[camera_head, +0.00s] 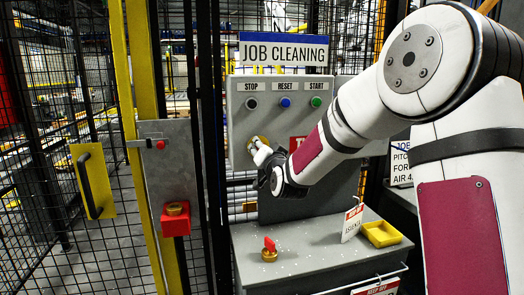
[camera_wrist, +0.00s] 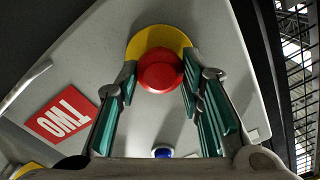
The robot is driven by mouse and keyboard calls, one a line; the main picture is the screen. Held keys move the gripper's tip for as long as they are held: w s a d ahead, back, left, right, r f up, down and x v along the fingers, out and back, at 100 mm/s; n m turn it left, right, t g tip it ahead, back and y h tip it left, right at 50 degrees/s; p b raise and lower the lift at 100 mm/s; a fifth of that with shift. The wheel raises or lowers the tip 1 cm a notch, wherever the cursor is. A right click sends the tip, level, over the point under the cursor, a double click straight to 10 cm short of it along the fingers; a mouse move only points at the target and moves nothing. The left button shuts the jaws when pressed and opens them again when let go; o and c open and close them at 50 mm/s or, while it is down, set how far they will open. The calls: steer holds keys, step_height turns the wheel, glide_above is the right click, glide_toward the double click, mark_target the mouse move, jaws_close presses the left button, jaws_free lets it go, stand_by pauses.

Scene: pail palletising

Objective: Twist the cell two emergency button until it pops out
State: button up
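The emergency button has a red round head (camera_wrist: 159,71) on a yellow base (camera_wrist: 150,40), as the wrist view shows. In the head view its yellow base (camera_head: 254,143) shows on the grey panel under the stop, reset and start buttons, mostly hidden by my gripper. A red label reading TWO (camera_wrist: 62,114) is beside it in the wrist view. My gripper (camera_wrist: 160,68) has one teal-padded finger on each side of the red head, close against it. In the head view my gripper (camera_head: 260,151) reaches the panel from the right.
Another red emergency button on a yellow base (camera_head: 269,250) stands on the grey ledge (camera_head: 312,241), near a hanging tag (camera_head: 352,221) and a yellow tray (camera_head: 381,234). A fence gate with a yellow handle plate (camera_head: 92,181) is at the left. A blue button (camera_wrist: 162,152) shows between my fingers.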

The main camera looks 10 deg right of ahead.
steer(key=o, duration=0.3)
steer(key=shift+s, duration=0.1)
steer(key=s, duration=1.2)
